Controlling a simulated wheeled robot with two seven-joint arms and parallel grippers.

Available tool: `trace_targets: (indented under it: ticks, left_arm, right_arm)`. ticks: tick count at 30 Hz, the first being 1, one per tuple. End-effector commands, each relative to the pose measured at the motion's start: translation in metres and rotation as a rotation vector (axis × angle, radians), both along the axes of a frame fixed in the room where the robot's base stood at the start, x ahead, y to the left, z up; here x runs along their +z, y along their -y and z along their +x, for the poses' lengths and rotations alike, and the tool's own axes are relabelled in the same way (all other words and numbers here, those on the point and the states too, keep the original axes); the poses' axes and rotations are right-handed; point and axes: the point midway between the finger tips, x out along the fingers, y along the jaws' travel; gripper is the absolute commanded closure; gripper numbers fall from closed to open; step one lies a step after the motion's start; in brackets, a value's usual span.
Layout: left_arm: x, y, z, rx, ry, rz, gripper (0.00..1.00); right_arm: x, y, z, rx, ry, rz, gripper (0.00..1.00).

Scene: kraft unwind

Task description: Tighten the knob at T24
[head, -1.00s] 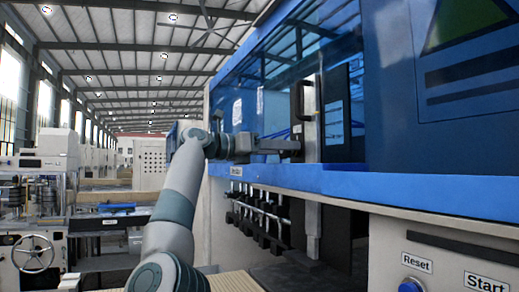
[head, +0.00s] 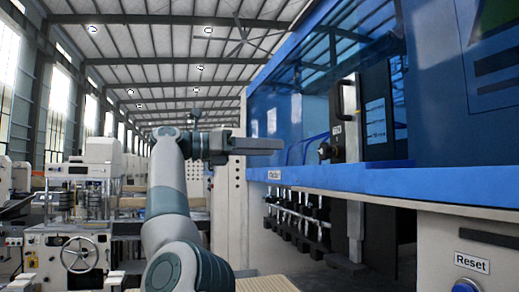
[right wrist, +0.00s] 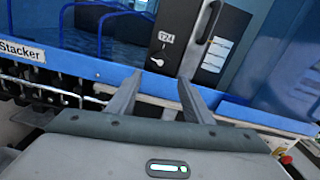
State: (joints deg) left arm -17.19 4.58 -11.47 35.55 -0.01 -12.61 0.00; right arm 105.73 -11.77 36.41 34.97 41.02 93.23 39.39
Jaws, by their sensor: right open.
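The T24 label (head: 336,128) sits on a panel at the machine's window front, just above a small dark knob (head: 325,150). In the right wrist view the label (right wrist: 166,38) and the knob (right wrist: 157,61) show on a dark panel, the knob as a small light shape beyond my fingertips. My right gripper (head: 280,144) is to the left of the knob, apart from it, at nearly the same height in the picture. In the right wrist view its two fingers (right wrist: 157,88) are spread and nothing is between them. My left gripper is not in view.
A blue ledge (head: 385,180) runs below the window. Under it is a row of dark fittings (head: 297,215). A Reset button (head: 466,286) is at the lower right. Other machines stand at the left.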

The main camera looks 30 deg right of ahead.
Motion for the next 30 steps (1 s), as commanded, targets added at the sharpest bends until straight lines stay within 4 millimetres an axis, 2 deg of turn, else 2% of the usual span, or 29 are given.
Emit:
trace_targets:
  ticks: [6, 15, 17, 22, 30]
  left_arm:
    - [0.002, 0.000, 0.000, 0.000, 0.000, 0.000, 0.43]
    - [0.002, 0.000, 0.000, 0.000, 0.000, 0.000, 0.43]
    - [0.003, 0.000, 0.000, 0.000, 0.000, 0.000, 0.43]
    - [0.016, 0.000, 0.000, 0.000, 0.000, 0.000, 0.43]
    - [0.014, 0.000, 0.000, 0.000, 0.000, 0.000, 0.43]
  right_arm:
    - [0.001, -0.015, 0.004, 0.000, 0.001, 0.000, 0.54]
    - [0.000, -0.016, 0.005, -0.001, 0.001, 0.001, 0.54]
    - [0.001, -0.016, 0.005, -0.001, 0.002, -0.001, 0.43]
    - [0.004, -0.025, 0.007, -0.002, 0.034, -0.012, 0.43]
    - [0.001, -0.026, 0.007, -0.002, 0.046, -0.014, 0.43]
